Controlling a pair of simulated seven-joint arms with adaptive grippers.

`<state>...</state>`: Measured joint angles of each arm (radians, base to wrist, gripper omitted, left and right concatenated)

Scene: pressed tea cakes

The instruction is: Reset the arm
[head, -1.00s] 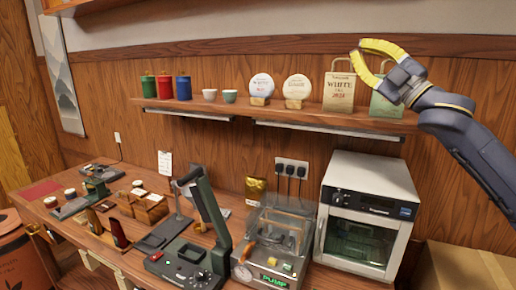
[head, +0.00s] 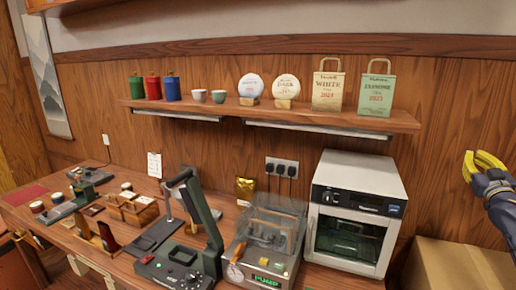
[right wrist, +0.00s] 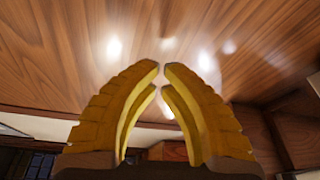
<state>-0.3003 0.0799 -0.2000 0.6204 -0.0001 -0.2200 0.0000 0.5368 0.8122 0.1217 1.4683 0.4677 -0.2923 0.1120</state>
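My right gripper (head: 482,164) has yellow fingers and is at the right edge of the head view, beside the wooden wall and to the right of the white oven. In the right wrist view, the two fingers (right wrist: 161,74) curve inward with a narrow gap between their tips, and nothing is between them. My left gripper is not in view.
Below stand a white oven (head: 355,212), a vacuum machine (head: 265,250) and a press (head: 185,265). A cardboard box (head: 455,270) is at lower right.

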